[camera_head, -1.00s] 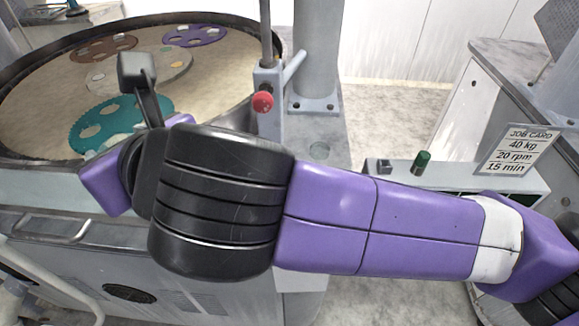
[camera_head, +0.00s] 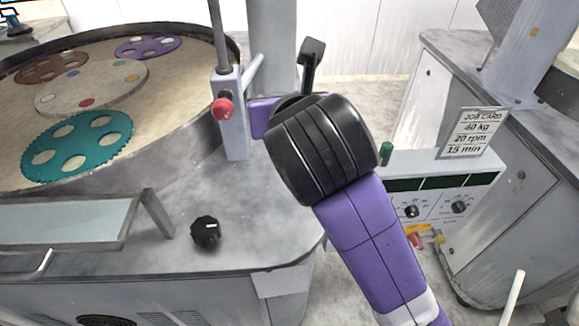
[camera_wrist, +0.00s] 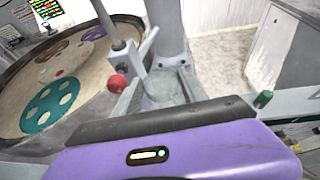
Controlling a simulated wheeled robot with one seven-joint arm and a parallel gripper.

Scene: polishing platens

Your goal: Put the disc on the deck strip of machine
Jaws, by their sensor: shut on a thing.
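The purple body of my gripper (camera_head: 262,117) shows in the head view beside the red knob, partly behind my black wrist. In the wrist view, the gripper body (camera_wrist: 170,150) fills the bottom edge. The machine's grey deck (camera_head: 262,220) runs along the right and front of the round platen (camera_head: 150,120).
Teal (camera_head: 75,146), brown and purple carriers and a pale plate (camera_head: 92,88) with small coloured spots lie on the platen. A post with a red knob (camera_head: 222,109) stands close to my gripper. A black dial (camera_head: 206,230) rises from the deck. A control panel (camera_head: 440,200) and job card (camera_head: 470,133) stand right.

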